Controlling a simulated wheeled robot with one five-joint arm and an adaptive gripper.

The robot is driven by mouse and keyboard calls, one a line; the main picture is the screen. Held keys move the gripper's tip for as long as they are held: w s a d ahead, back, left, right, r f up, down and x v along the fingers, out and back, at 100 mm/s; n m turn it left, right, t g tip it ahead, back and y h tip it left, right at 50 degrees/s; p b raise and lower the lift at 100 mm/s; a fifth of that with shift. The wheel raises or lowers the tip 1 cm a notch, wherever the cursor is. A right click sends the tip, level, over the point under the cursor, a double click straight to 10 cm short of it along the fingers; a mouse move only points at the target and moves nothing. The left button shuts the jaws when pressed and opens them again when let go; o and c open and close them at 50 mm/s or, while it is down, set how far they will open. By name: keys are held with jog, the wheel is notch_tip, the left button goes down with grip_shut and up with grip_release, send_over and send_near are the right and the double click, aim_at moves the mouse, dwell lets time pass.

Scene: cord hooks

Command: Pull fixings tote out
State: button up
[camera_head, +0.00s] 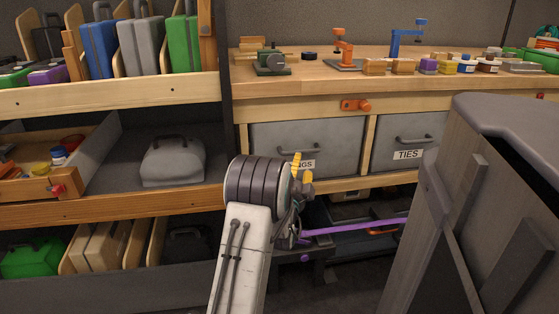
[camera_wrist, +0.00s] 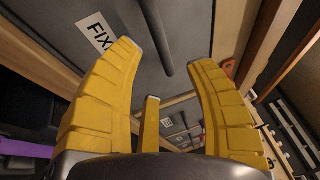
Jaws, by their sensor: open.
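The fixings tote (camera_head: 275,140) is a grey box in the left bay under the workbench, its front about flush with the wooden frame. Its white label (camera_head: 303,163) is partly hidden by my gripper; in the wrist view the label (camera_wrist: 96,33) shows "FIX". Its dark bar handle (camera_head: 303,140) shows above the label, and in the wrist view the handle (camera_wrist: 155,38) runs between the directions of my fingertips. In the wrist view my gripper (camera_wrist: 163,60) is open and empty, apparently short of the handle.
A grey TIES tote (camera_head: 405,138) sits in the bay to the right. An orange latch (camera_head: 356,105) is on the rail above. A purple cord (camera_head: 350,228) stretches below. A large grey bin (camera_head: 490,220) stands at the right front. Shelves are at the left.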

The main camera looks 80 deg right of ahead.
jog(key=shift+d+r+b, duration=0.15)
jog(key=shift+d+b, duration=0.35)
jog(key=shift+d, duration=0.7)
jog(key=shift+d+r+b, duration=0.2)
jog(key=shift+d+b, duration=0.35)
jog(key=shift+d, duration=0.6)
jog(key=shift+d+r+b, duration=0.15)
jog(key=shift+d+b, duration=0.35)
jog(key=shift+d, duration=0.7)
jog(key=shift+o, duration=0.3)
grip_shut()
